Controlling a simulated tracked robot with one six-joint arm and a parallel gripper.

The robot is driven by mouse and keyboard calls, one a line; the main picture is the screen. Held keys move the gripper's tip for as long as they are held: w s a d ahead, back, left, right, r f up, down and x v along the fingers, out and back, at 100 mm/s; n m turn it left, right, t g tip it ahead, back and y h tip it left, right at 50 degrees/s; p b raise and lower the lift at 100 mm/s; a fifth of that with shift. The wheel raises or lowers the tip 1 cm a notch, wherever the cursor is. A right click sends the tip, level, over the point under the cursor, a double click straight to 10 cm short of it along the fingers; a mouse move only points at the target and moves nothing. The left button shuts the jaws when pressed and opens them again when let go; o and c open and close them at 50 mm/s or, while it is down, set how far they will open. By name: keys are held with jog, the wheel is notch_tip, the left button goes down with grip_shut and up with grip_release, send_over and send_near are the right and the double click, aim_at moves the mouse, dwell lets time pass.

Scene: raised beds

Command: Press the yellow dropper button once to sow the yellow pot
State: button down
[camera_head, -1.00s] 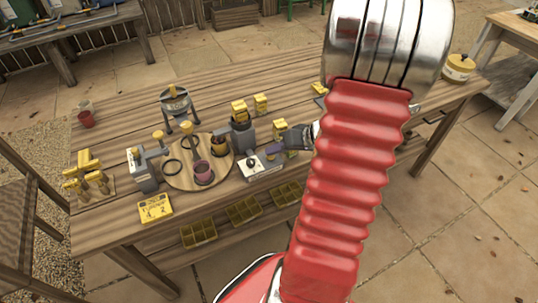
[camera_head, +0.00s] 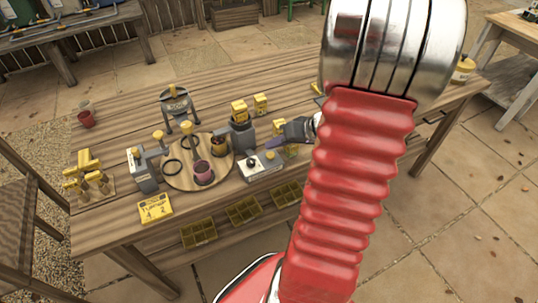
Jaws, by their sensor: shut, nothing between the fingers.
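A pale control box (camera_head: 259,166) sits at the front of the bench, right of a round wooden turntable (camera_head: 178,181). It has a dark knob and a small yellow button (camera_head: 270,155) on top. My gripper (camera_head: 272,143) is shut and empty, just above and behind the box, apart from the button as far as I can tell. On the turntable stand a dark red pot (camera_head: 203,173) at the front and a brownish-yellow pot (camera_head: 219,147) at the right, beside a grey dropper (camera_head: 241,134) with a yellow top. Which pot is the yellow one is hard to tell.
Another grey dropper (camera_head: 144,172) stands left of the turntable, and a hopper on legs (camera_head: 175,101) behind it. A yellow card (camera_head: 155,208) lies at the front edge. Yellow blocks (camera_head: 260,103) stand behind my gripper. My red arm hides the bench's right part.

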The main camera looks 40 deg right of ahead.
aim_at(275, 157)
jog(key=shift+r, duration=2)
jog(key=s+a+m+g, duration=0.3)
jog(key=s+a+g, duration=0.2)
jog(key=s+a, duration=0.3)
jog(key=a+r+n+t+h, duration=0.1)
jog(key=a+r+n, duration=0.3)
jog(key=a, duration=0.6)
jog(key=a+r+n+t+h, duration=0.1)
jog(key=a+r+n, duration=0.3)
jog(key=a+r, duration=0.5)
jog(key=shift+s+a+r+h, duration=0.25)
jog(key=shift+s+a+h, duration=0.25)
jog(key=shift+a, duration=0.15)
